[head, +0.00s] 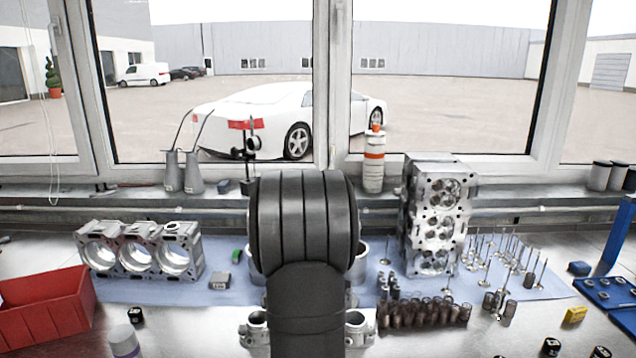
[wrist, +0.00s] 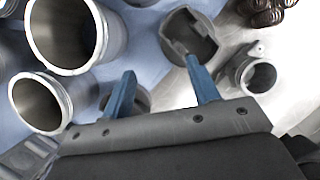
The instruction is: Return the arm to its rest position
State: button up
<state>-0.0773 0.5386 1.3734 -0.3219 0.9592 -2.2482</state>
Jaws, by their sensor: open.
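My gripper (wrist: 163,85) shows in the wrist view with its two blue fingers spread apart and nothing between them. Beyond the fingertips, a grey hollow piston-like part (wrist: 178,44) lies at the edge of the blue mat (wrist: 150,62). Another round grey part (wrist: 138,101) is partly hidden behind the left finger. In the head view, my dark arm fills the middle and hides the gripper and part of the bench behind it.
Two metal cylinder liners (wrist: 66,71) stand left of the gripper, and a rod-like metal part (wrist: 238,66) lies right. In the head view, an engine block (head: 140,275) is left, a cylinder head (head: 408,250) and valves (head: 487,280) right, and a red bin (head: 45,312) far left.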

jog(key=shift+w+a+n, duration=0.15)
jog(key=shift+a+n, duration=0.05)
jog(key=shift+a, duration=0.5)
jog(key=shift+w+a+n, duration=0.1)
jog(key=shift+a+n, duration=0.1)
jog(key=shift+a, duration=0.45)
jog(key=shift+o, duration=0.5)
